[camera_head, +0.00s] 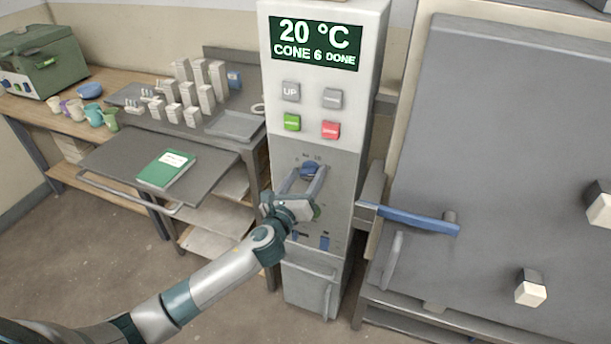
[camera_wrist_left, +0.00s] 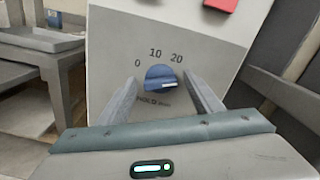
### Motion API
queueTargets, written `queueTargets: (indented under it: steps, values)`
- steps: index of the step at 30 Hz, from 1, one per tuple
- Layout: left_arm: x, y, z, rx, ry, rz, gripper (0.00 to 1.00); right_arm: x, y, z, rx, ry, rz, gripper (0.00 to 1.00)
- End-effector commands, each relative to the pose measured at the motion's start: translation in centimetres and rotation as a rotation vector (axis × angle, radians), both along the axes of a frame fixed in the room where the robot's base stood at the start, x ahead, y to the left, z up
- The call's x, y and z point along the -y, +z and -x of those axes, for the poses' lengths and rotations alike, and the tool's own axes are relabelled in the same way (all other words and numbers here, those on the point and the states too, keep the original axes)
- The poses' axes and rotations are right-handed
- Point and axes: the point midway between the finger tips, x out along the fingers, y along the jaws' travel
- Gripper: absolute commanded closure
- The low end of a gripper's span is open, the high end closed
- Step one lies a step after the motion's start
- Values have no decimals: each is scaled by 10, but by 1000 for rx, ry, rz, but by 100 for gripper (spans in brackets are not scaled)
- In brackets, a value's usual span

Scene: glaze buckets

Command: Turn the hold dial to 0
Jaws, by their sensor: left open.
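The hold dial (camera_head: 309,168) is a blue knob on the grey lower panel of the kiln's control column. In the left wrist view the hold dial (camera_wrist_left: 160,76) sits under the printed marks 0, 10 and 20, with "HOLD" lettering below it. A pale strip shows on its lower right side; I cannot tell for sure which mark it points to. My left gripper (camera_head: 304,178) is open, its two fingers reaching toward the panel, one on each side of the dial. In the left wrist view the fingers (camera_wrist_left: 160,92) look apart from the knob. My right gripper is not in view.
Above the dial are four buttons, including a green one (camera_head: 292,122) and a red one (camera_head: 331,130), and a display (camera_head: 316,44) reading 20 °C, CONE 6 DONE. The kiln door's blue handle (camera_head: 418,220) juts out at right. A cart with a green book (camera_head: 166,169) stands left.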

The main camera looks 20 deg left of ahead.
Motion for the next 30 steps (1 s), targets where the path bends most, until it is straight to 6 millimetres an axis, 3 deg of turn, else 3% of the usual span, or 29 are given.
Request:
queueTargets:
  steps: [1, 6, 19, 30]
  values:
    - [0, 0, 0, 0, 0, 0, 41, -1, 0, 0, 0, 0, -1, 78]
    - [0, 0, 0, 0, 0, 0, 81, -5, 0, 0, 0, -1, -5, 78]
    - [0, 0, 0, -2, 0, 44, 82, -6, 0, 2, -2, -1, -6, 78]
    - [-1, -1, 0, -10, 0, 262, 82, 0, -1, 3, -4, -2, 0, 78]
